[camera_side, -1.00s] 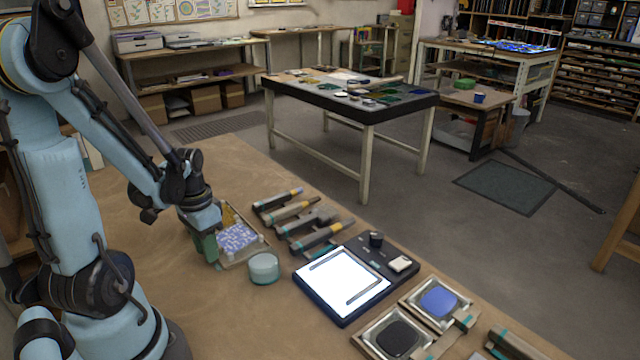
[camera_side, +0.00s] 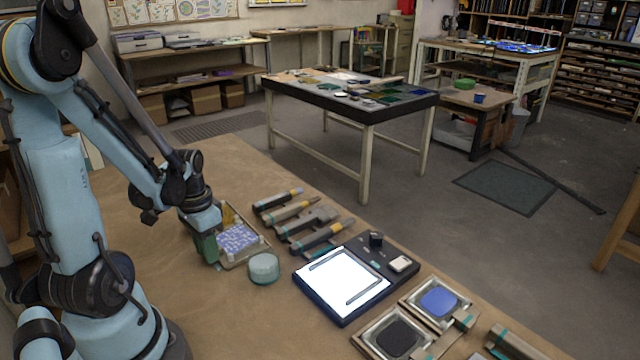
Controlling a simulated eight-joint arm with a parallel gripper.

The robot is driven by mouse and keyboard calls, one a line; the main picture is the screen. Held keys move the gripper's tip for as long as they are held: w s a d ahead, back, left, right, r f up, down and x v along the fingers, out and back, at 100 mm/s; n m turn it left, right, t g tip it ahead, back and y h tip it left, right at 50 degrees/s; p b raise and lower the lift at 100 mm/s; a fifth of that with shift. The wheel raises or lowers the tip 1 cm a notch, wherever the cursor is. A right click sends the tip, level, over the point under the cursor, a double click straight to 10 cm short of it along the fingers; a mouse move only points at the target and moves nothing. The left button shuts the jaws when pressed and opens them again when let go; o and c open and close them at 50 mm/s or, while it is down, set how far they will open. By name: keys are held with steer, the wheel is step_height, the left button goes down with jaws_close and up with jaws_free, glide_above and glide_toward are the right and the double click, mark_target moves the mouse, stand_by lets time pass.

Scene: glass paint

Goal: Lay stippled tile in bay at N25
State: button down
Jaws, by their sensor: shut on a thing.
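The stippled tile (camera_side: 238,238) is a blue and white speckled square, in or just over a shallow tray (camera_side: 262,247) left of centre. My gripper (camera_side: 208,248) is at the tile's left edge and appears shut on it; the contact is mostly hidden by the green fingers. Two framed bays stand at the lower right, one with a blue square (camera_side: 438,301) and one with a dark square (camera_side: 398,338). No N25 mark can be read.
A round pale teal jar (camera_side: 264,267) stands close to the tray's right. A lit white panel (camera_side: 345,282) lies right of it. Several bars (camera_side: 310,222) lie behind the jar. The bench top left of the panel's near side is clear.

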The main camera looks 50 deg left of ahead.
steer(key=shift+f, duration=0.2)
steer(key=c, duration=0.8)
jaws_free()
steer(key=shift+r, duration=0.15)
steer(key=shift+r, duration=5.85)
steer(key=w+d+m+t, duration=0.1)
steer(key=w+d+t, duration=0.2)
steer(key=w+d, duration=0.2)
steer(key=w+d+r+t, duration=0.1)
steer(key=w+d+t, duration=0.3)
steer(key=d, duration=0.8)
steer(key=shift+w+d+m, duration=0.3)
steer(key=shift+w+m, duration=0.1)
steer(key=shift+w, duration=0.1)
